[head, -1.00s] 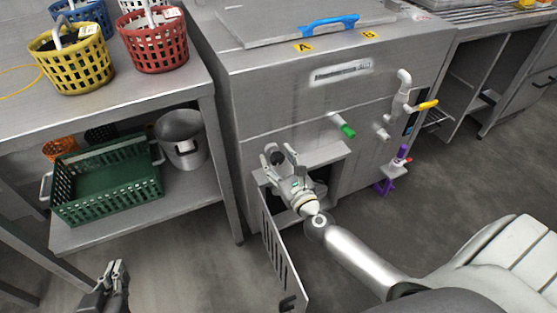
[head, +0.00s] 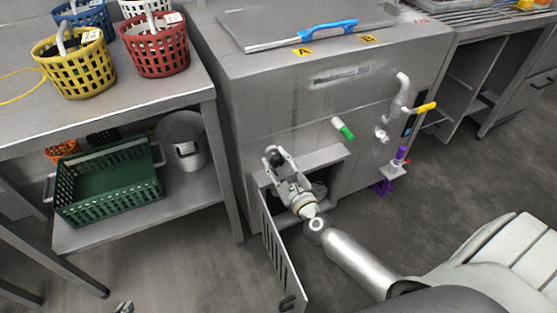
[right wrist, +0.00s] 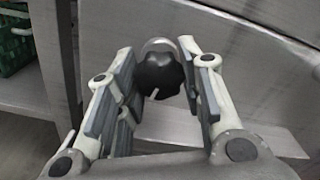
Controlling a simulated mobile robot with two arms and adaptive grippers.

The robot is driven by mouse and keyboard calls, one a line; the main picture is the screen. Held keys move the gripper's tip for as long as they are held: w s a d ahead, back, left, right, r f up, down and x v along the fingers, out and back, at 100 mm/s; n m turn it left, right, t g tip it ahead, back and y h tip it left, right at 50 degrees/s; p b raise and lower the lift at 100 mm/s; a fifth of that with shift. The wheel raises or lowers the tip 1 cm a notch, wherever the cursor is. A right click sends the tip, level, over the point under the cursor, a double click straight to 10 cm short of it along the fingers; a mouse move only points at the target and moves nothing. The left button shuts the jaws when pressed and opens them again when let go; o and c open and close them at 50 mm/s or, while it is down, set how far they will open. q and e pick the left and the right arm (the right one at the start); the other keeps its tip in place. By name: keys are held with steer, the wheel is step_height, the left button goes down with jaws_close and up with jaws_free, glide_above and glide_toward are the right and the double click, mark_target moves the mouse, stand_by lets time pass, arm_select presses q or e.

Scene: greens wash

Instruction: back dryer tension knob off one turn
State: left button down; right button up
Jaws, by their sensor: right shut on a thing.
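The tension knob (right wrist: 158,73) is black and lobed, with a white pointer mark at its lower edge, in the right wrist view. It sits on a round metal mount on the machine's front. My right gripper (right wrist: 160,75) has its two fingers on either side of the knob and is shut on it. In the head view my right gripper (head: 274,152) reaches the upper left of the open compartment and mostly hides the knob. Only the tip of my left gripper (head: 123,307) shows at the bottom edge; its opening cannot be told.
The steel machine (head: 290,110) has a slotted door (head: 278,250) hanging open below my right gripper. A green-tipped handle (head: 345,131), a yellow-handled tap (head: 424,107) and a purple fitting (head: 399,155) stick out to the right. A green crate (head: 110,190) is on the left shelf.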

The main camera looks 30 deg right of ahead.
steer(key=n+p, duration=0.1)
steer(key=n, duration=0.2)
steer(key=shift+r+n+p, duration=0.1)
steer(key=shift+n+p, duration=0.2)
steer(key=shift+n, duration=0.5)
arm_select(q)
steer(key=s+a+g+y+p, duration=0.1)
steer(key=s+a+g+p, duration=0.2)
steer(key=s, duration=0.5)
arm_select(e)
steer(key=n+b, duration=0.1)
steer(key=n, duration=0.2)
steer(key=shift+n, duration=0.3)
arm_select(q)
step_height(320, 180, down, 13)
steer(key=w+d+g+p, duration=0.1)
steer(key=g+p, duration=0.1)
steer(key=p, duration=0.2)
arm_select(e)
steer(key=n, duration=0.7)
steer(key=n+p, duration=0.3)
steer(key=n, duration=0.5)
steer(key=shift+n, duration=0.4)
arm_select(q)
steer(key=s+a+f+g, duration=0.1)
steer(key=s+f, duration=0.6)
steer(key=f, duration=0.6)
steer(key=shift+p, duration=0.35)
arm_select(e)
steer(key=shift+n, duration=1.1)
